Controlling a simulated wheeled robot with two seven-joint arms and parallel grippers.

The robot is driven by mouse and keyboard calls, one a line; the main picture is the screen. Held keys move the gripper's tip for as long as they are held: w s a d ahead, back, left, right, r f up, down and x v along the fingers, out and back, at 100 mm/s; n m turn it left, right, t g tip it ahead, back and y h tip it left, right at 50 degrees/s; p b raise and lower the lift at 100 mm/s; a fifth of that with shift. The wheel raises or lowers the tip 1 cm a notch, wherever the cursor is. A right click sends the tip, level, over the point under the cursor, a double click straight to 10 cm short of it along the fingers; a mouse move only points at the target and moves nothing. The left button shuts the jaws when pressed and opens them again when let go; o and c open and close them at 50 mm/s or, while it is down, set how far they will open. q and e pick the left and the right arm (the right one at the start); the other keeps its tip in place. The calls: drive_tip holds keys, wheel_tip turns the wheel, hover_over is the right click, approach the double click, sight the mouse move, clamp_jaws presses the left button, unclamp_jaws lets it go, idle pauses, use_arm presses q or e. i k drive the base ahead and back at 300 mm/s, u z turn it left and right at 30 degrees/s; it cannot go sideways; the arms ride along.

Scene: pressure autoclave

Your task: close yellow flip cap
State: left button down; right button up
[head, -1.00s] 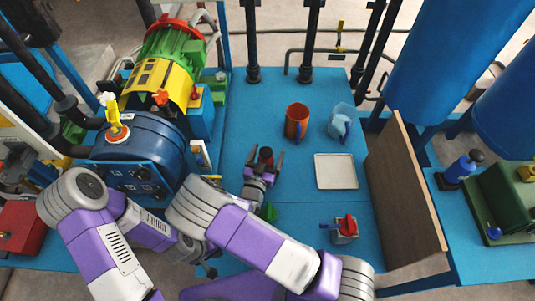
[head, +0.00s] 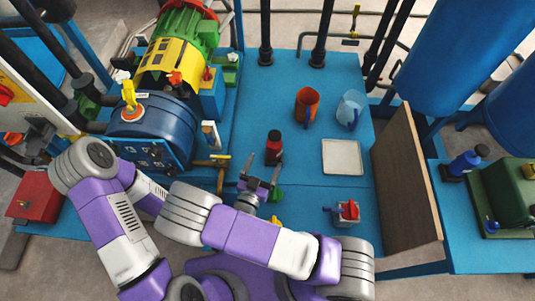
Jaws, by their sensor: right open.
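A small upright yellow piece (head: 129,92), which looks like the flip cap, stands on top of the blue autoclave vessel (head: 153,122) at the left. A pale part is beside its top. Its exact lid angle is too small to tell. My right gripper (head: 262,165) is open and empty over the blue table, well to the right of the vessel. Its fingers point toward a dark bottle with a red band (head: 274,147), just beyond the fingertips. My left arm reaches in from the left, below the vessel; its gripper is hidden behind my right arm.
An orange mug (head: 306,105), a clear blue jug (head: 350,108) and a pale tray (head: 342,157) sit on the blue table (head: 270,85). A hammer-like tool (head: 220,170) lies near the vessel. A brown panel (head: 405,185) borders the right.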

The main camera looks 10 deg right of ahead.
sight(128, 93)
drive_tip(key=k, duration=1)
